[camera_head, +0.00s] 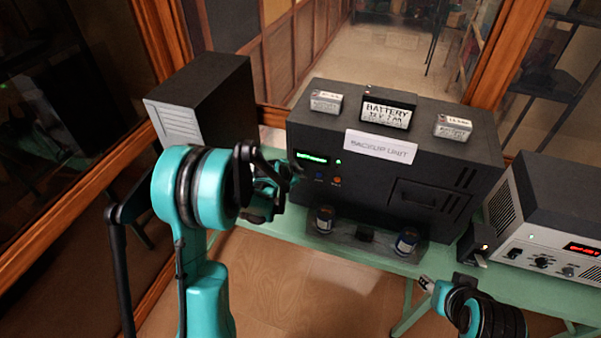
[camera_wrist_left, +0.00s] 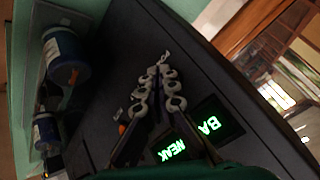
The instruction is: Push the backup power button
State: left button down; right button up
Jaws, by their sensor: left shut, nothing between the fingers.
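The backup unit (camera_head: 345,172) is a black box on a green table, with a white "BACKUP UNIT" label (camera_head: 381,146). Its front's left part has a green display (camera_head: 312,157), a green light (camera_head: 338,161), a blue button (camera_head: 319,174) and an orange button (camera_head: 336,181). My left gripper (camera_head: 290,172) is shut and empty, just left of these buttons. In the left wrist view its fingers (camera_wrist_left: 162,68) lie across the dark front, near the lit display (camera_wrist_left: 208,126); the orange button (camera_wrist_left: 122,128) shows beside a finger. I cannot tell whether they touch. My right gripper (camera_head: 440,290) is low at right, its jaws unclear.
Batteries (camera_head: 388,108) sit on top of the unit. Two blue cylinders (camera_head: 325,218) (camera_head: 406,241) stand before it. A dark vented box (camera_head: 205,100) is at left, and a device with a red display (camera_head: 555,240) is at right. Wood-framed glass stands behind.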

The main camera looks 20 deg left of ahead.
pick_arm(q)
jog(key=shift+s, duration=0.1)
dwell(0.6)
jog(key=shift+s, duration=0.4)
jog(key=shift+s, duration=0.1)
jog(key=s+b, duration=0.1)
jog(key=s, duration=0.4)
jog(key=shift+s, duration=0.4)
jog(key=shift+r, duration=0.1)
